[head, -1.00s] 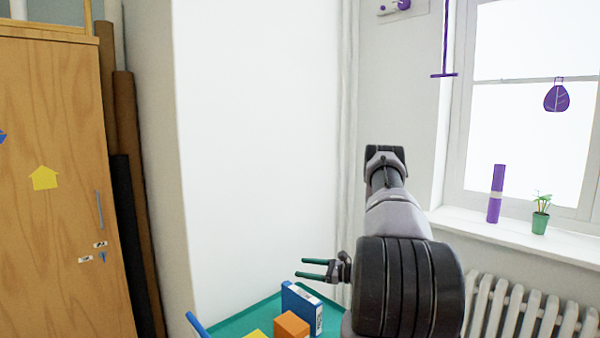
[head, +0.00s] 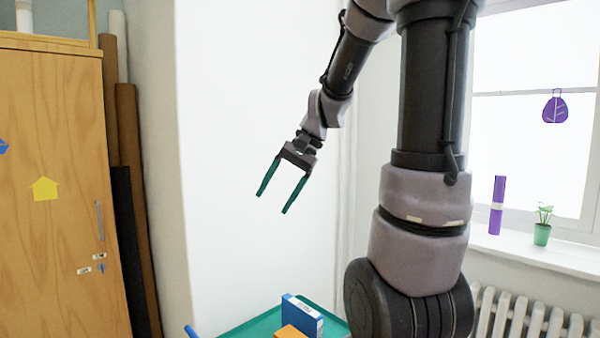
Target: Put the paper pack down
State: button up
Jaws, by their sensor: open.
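A blue pack with a white printed side (head: 303,317), which looks like the paper pack, stands upright on a green surface (head: 247,328) at the bottom of the head view. My gripper (head: 275,204) is open and empty. Its two green fingers point down and to the left, well above the pack and apart from it. The lower part of the pack is partly hidden by an orange block in front.
The orange block (head: 290,332) sits against the near side of the pack in the picture. A wooden cabinet (head: 55,200) stands at left beside dark and brown rolls (head: 128,180). A radiator (head: 530,318) and windowsill with a plant (head: 542,226) are at right.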

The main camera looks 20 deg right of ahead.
jog(key=s+d+r+n+t+h, duration=0.1)
jog(key=s+r+n+t+h, duration=0.2)
jog(key=s, duration=0.7)
jog(key=shift+s+d+r+t+h, duration=0.2)
jog(key=shift+r+t+h, duration=0.2)
jog(key=shift+r+t, duration=1)
jog(key=shift+r+g, duration=0.4)
